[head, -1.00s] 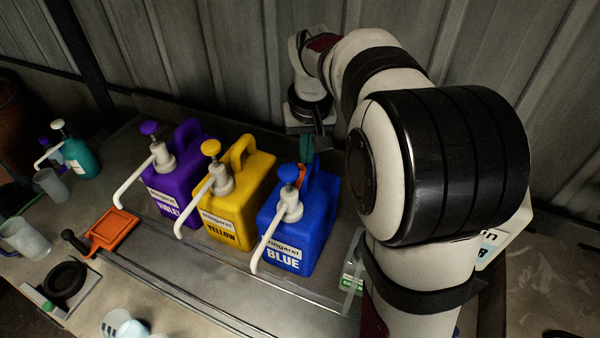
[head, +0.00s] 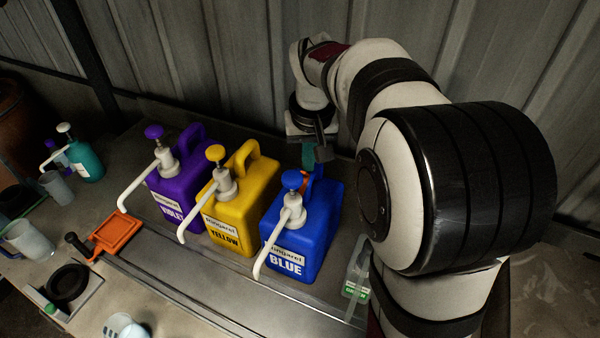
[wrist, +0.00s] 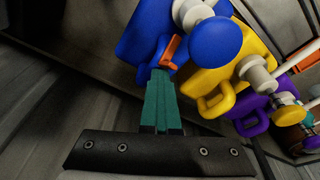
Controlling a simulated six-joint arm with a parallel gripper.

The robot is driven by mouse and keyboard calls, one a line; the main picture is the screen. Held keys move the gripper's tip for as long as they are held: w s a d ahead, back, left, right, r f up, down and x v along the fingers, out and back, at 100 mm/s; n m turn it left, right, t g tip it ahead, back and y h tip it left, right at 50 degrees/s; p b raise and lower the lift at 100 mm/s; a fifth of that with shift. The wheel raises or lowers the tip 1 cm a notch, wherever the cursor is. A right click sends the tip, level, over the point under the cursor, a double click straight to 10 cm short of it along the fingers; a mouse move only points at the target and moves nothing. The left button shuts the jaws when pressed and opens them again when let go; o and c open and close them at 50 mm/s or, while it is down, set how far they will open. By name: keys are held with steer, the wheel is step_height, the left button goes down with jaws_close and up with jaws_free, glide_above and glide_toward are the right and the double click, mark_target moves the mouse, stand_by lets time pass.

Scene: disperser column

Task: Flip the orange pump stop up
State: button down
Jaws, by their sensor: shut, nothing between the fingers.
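The orange pump stop (wrist: 171,52) shows in the wrist view as a small tilted piece at the blue jug (wrist: 146,28), beside the round blue pump head (wrist: 215,43). In the head view only a sliver of orange (head: 306,184) shows behind the blue pump. My gripper (wrist: 161,73) has green fingers, shut and empty. Its tips are right at the lower end of the orange stop; I cannot tell whether they touch. In the head view my gripper (head: 309,168) points down behind the blue jug (head: 310,228), its tips partly hidden by the pump head and handle.
The yellow jug (head: 240,222) and violet jug (head: 180,185) stand left of the blue one, spouts facing front. A clear container with a green label (head: 355,290) stands right of the blue jug, near my arm. An orange square tool (head: 116,232) lies at left. A corrugated wall is behind.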

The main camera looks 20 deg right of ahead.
steer(key=shift+s+a+f, duration=0.2)
steer(key=shift+s+a, duration=1.35)
steer(key=shift+a, duration=0.05)
stand_by(1.1)
step_height(320, 180, up, 7)
steer(key=w+d, duration=0.1)
steer(key=shift+r, duration=0.2)
steer(key=shift+d, duration=0.1)
steer(key=r+t+y, duration=0.1)
steer(key=t, duration=0.1)
glide_above(299, 177)
steer(key=s+a, duration=0.4)
steer(key=s+a+f+m+t+y, duration=0.1)
steer(key=s+a+f+t, duration=0.25)
steer(key=s, duration=0.45)
steer(key=s+f+m+g, duration=0.1)
steer(key=s+f+g, duration=0.7)
steer(key=s, duration=0.2)
steer(key=shift+s+a+f+m, duration=0.15)
steer(key=shift+s+f+m, duration=0.05)
steer(key=shift+s+m, duration=0.1)
